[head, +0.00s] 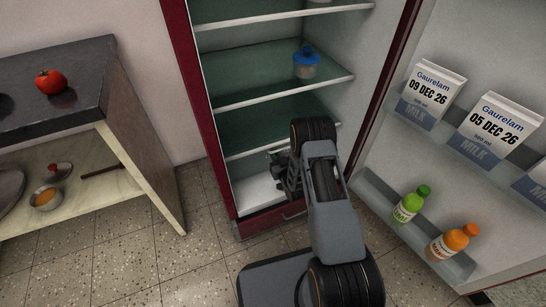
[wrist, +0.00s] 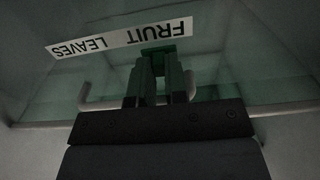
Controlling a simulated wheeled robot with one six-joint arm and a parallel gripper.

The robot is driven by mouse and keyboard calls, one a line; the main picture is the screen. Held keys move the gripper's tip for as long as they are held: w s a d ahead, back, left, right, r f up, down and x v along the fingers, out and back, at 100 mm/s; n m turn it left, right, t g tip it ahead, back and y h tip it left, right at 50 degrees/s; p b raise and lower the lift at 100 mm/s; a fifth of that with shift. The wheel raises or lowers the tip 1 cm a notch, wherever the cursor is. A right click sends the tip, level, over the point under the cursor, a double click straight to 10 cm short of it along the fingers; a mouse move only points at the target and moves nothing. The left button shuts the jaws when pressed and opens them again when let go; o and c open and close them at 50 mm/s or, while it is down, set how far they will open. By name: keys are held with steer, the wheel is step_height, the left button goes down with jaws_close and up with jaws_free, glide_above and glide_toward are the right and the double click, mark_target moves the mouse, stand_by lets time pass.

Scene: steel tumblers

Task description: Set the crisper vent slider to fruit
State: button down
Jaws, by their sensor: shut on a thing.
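The white label strip (wrist: 116,40) with FRUIT and LEAVES shows upside down in the wrist view, FRUIT on the picture's right and LEAVES on the left. The dark green vent slider (wrist: 160,49) is beside the FRUIT half, its far part visible beyond my fingers. My gripper (wrist: 161,72) is shut on the slider, with a finger on either side. In the head view my gripper (head: 279,160) reaches into the lower part of the open fridge, and my arm hides the slider and label there.
A pale bar handle (wrist: 88,101) lies close by my fingers. Above my gripper in the head view is a glass shelf (head: 265,85) bearing a blue-lidded container (head: 306,66). The open door on the right holds milk cartons (head: 432,94) and bottles (head: 410,205).

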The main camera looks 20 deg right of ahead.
steer(key=shift+a, duration=0.15)
steer(key=c, duration=1.1)
jaws_free()
steer(key=s+p, duration=0.1)
steer(key=s, duration=0.3)
steer(key=s+d+p, duration=0.1)
steer(key=s, duration=0.4)
steer(key=s+d+p, duration=0.1)
steer(key=s, duration=0.3)
steer(key=shift+s+p, duration=0.3)
steer(key=shift+s, duration=0.05)
